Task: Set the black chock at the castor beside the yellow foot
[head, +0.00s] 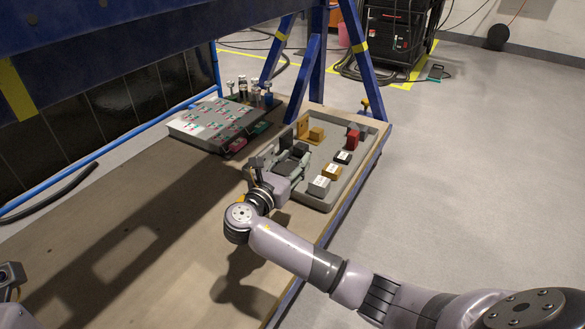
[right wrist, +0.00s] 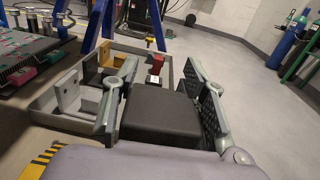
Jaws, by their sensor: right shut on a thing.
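My right gripper (head: 290,163) is over the left side of the grey tray (head: 329,205). In the right wrist view its two fingers are on either side of a dark block, which looks like the black chock (right wrist: 160,118), and they are shut on it. In the head view the chock is hard to tell from the dark gripper parts. A small yellow part (head: 366,104) stands at the bench's far right corner; I cannot tell whether it is the yellow foot. I cannot make out a castor. My left gripper's fingers are not in view.
A grey panel with coloured parts (head: 212,122) lies behind left. Blue frame legs (head: 310,60) rise at the back.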

